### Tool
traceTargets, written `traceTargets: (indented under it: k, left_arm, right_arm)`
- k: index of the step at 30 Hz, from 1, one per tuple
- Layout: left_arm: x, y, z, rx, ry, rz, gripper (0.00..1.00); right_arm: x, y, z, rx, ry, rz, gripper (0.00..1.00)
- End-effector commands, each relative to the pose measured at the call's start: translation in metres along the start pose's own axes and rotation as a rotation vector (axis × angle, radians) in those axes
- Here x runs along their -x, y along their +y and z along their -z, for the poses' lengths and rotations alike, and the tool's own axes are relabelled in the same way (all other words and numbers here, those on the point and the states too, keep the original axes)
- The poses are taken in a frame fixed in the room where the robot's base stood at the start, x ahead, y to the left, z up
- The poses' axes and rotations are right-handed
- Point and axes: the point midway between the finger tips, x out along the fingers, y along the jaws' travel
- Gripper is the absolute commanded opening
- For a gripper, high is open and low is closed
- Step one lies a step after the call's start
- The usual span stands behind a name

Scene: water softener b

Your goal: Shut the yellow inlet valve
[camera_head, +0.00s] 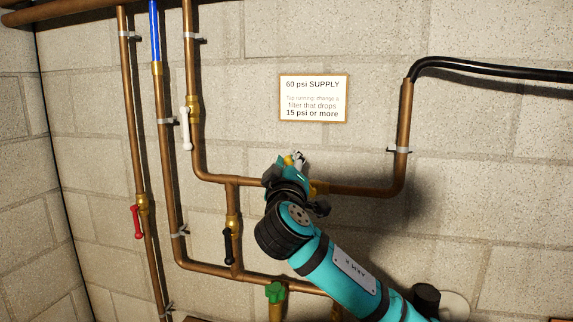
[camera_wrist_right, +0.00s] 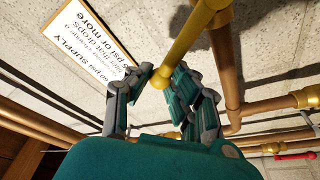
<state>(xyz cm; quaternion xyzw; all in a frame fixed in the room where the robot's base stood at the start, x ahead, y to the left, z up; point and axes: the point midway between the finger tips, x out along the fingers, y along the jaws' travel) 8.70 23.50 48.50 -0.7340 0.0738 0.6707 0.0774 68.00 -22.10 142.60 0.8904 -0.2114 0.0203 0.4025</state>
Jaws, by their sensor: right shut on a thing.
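The yellow inlet valve is on the horizontal copper pipe below the sign. Its yellow lever (camera_wrist_right: 190,42) runs from the brass valve body at the top of the right wrist view down between my fingers. My right gripper (camera_wrist_right: 172,82) is shut on this lever, with a finger on either side. In the head view my right gripper (camera_head: 292,162) covers most of the valve, and only a small bit of yellow shows between the fingers. The lever's exact angle to the pipe cannot be told. My left gripper is in neither view.
Other valves are a white lever (camera_head: 186,128), a red lever (camera_head: 137,222), a black lever (camera_head: 228,246) and a green knob (camera_head: 275,292). The supply sign (camera_head: 313,97) hangs above the gripper. A black hose (camera_head: 480,67) runs off right. The block wall is close behind.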

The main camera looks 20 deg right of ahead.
Motion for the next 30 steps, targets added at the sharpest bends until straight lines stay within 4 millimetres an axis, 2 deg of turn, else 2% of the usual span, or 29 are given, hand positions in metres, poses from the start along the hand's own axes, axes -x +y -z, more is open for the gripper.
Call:
traceTargets:
  k: [7,20,30]
  left_arm:
    - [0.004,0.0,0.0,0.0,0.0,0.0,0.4]
    - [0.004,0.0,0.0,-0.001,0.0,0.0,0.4]
    - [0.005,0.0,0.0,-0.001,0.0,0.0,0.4]
  right_arm:
    - [0.001,0.018,-0.004,0.001,-0.002,-0.004,0.03]
    - [0.001,0.022,-0.006,0.003,-0.004,-0.006,0.04]
    - [0.004,0.038,-0.017,0.004,-0.007,-0.004,0.11]
